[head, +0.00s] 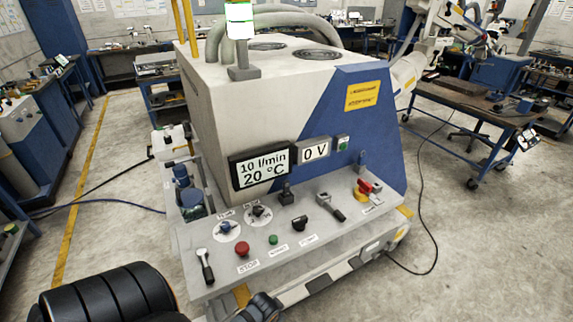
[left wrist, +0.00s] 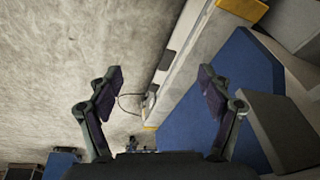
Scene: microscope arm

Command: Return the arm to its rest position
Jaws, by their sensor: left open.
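A white jointed arm-like apparatus (head: 440,30) stands at the upper right of the head view, behind the machine; I cannot tell whether it is the task's arm. My left gripper (left wrist: 159,82) shows in the left wrist view with its two fingers spread wide and nothing between them. Beyond the fingers lie bare floor and the side of the blue and white machine. In the head view black parts of my own arm fill the bottom left, and no gripper fingers can be made out there. My right gripper is not in view.
A large white and blue machine (head: 340,110) stands in front of me. A wheeled table (head: 470,105) stands at the right. Cables cross the otherwise open floor.

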